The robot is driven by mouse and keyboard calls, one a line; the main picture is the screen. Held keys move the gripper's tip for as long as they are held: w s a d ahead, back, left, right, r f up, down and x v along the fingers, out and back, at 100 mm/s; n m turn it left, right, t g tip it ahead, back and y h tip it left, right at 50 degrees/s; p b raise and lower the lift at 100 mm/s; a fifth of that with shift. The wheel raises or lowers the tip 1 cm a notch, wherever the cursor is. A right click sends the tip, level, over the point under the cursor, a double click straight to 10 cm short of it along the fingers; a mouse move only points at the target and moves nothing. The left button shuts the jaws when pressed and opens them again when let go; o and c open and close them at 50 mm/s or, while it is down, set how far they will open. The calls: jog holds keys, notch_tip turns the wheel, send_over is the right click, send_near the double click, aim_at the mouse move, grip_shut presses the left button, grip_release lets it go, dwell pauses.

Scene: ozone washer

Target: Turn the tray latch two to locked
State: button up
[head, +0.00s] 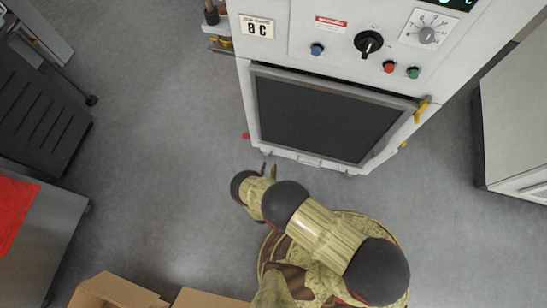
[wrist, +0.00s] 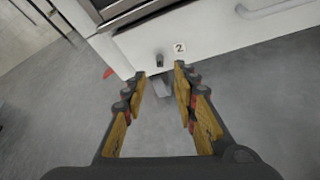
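In the wrist view, a small dark latch (wrist: 159,60) sticks out of the white lower front panel of the washer, just left of a label marked 2 (wrist: 179,48). My gripper (wrist: 160,71) is open and empty, with its wood-coloured finger pads apart. Its fingertips point at the panel, and the latch shows just beyond the gap between them; I see no contact. In the head view my gripper (head: 268,170) is low in front of the washer (head: 256,103), near its bottom left corner. The latch cannot be made out there.
The washer's dark door (head: 325,118) is closed, with a yellow handle (head: 421,110) at its right. A small red part (wrist: 108,72) sticks out at the base. Cardboard boxes (head: 115,291) lie at the front left. The grey floor (head: 165,120) left of the washer is clear.

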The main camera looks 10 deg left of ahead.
aim_at(271, 155)
jog(key=b+x, duration=0.2)
jog(key=x, duration=0.4)
jog(key=shift+w+f, duration=0.2)
jog(key=shift+w, duration=0.05)
jog(key=shift+w+a+f+b, duration=0.1)
jog(key=shift+w+b, duration=0.3)
jog(key=shift+w, duration=0.2)
jog(key=c, duration=0.3)
jog(key=c, duration=0.4)
grip_shut()
